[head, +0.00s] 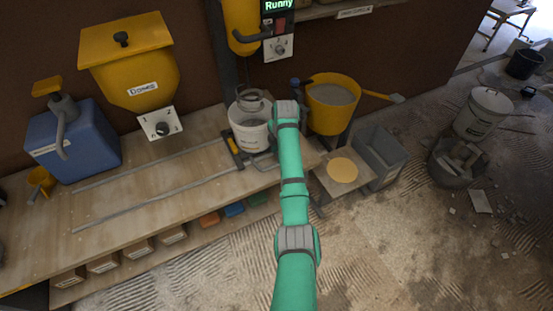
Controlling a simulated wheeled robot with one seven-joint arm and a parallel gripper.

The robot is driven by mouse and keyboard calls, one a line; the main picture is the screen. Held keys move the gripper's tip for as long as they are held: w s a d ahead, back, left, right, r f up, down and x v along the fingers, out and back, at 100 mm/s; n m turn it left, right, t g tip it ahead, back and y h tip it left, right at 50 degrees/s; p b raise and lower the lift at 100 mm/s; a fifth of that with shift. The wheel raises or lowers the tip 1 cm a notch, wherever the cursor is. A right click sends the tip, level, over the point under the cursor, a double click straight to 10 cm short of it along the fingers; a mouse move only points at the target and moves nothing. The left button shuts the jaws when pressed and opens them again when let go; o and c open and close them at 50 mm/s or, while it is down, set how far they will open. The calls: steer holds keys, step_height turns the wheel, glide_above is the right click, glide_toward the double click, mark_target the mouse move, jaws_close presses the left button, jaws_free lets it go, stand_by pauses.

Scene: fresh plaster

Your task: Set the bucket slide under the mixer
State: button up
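The bucket slide has two pale rails running along the wooden bench, with a bar with a yellow grip (233,147) near their right end. A white bucket (247,131) stands upright just right of this grip. The yellow mixer (240,27) is on the wall post above the bucket, beside a green display reading "Runny"; I cannot tell whether the bucket is exactly below it. My green arm reaches up to the bucket's right side. My gripper (262,157) appears low in front of the bucket, partly hidden by the arm; its fingers are unclear.
A yellow tub (333,110) of grey material and a grey crate (388,158) are right of my arm. More buckets and rubble lie on the floor at right.

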steer(key=shift+s+d+r, duration=0.1)
steer(key=shift+s+r, duration=0.05)
steer(key=shift+r, duration=0.6)
steer(key=shift+s+d+r, duration=0.1)
steer(key=shift+s+r, duration=0.05)
steer(key=shift+r, duration=0.6)
